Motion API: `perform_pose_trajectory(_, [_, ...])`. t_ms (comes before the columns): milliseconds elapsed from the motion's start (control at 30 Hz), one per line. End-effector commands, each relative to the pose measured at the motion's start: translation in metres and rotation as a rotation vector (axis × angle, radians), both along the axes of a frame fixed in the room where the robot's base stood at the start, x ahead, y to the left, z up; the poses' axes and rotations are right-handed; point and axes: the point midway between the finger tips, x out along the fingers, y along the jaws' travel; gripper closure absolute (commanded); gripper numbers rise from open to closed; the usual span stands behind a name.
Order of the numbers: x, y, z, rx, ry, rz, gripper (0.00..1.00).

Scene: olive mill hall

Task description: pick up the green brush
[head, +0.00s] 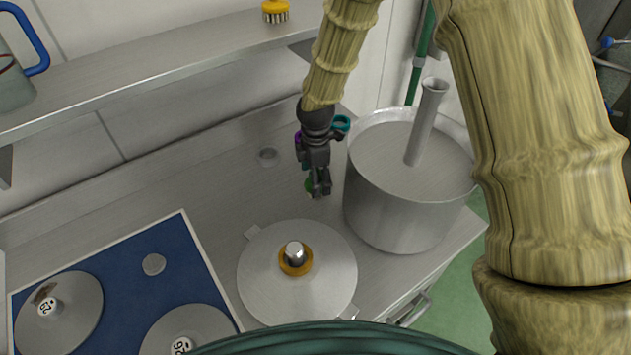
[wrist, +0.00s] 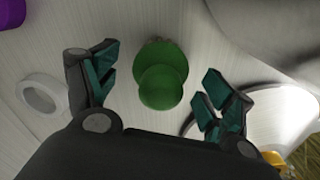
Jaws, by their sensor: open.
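The green brush (wrist: 162,78) stands on the metal counter, seen from above in the wrist view as two overlapping round green shapes. It lies between the open fingers of my gripper (wrist: 158,88), with a gap on both sides. In the head view my gripper (head: 318,186) points down at the counter beside the big pot. Only a bit of the green brush (head: 309,185) shows there behind the fingers. The rest of it is hidden.
A large steel pot (head: 393,210) stands close on the right. A round metal lid (head: 260,290) with a knob lies in front. A shelf (head: 150,62) runs above the counter at the back.

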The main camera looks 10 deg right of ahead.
Motion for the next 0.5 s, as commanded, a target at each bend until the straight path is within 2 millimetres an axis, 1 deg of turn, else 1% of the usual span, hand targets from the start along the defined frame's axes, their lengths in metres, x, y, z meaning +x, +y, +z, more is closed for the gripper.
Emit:
perform_pose_trajectory(233, [0.000,-0.001,-0.022,-0.001,0.002,0.000,0.18])
perform_pose_trajectory(500, [0.000,0.000,-0.028,-0.001,-0.001,0.000,0.18])
